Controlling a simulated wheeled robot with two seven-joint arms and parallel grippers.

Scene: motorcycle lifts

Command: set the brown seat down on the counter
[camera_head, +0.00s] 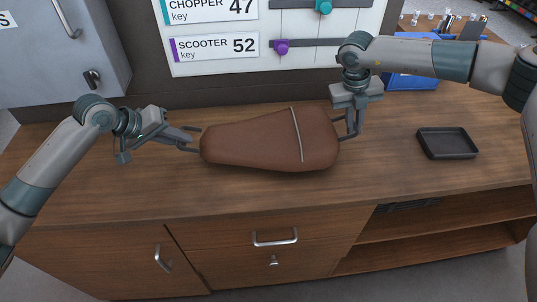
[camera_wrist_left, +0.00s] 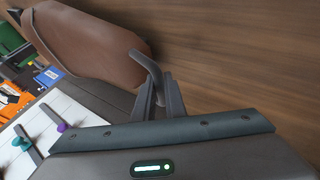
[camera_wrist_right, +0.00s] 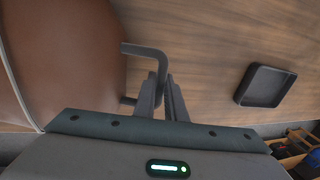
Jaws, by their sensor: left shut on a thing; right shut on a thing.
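The brown seat (camera_head: 265,142) has a light strip across it and a dark bar handle at each end. It lies level over the wooden counter (camera_head: 110,190); I cannot tell whether its underside touches the top. My left gripper (camera_head: 186,139) is shut on the handle at the seat's left end, and this handle shows in the left wrist view (camera_wrist_left: 148,68). My right gripper (camera_head: 351,129) is shut on the handle at the right end, seen in the right wrist view (camera_wrist_right: 150,52). The seat (camera_wrist_right: 65,60) fills the left of that view.
A small black tray (camera_head: 447,143) lies on the counter to the right. A blue bin (camera_head: 412,81) stands at the back right. A white key board (camera_head: 215,65) and a grey cabinet (camera_head: 60,60) are behind. The counter's left and front are clear.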

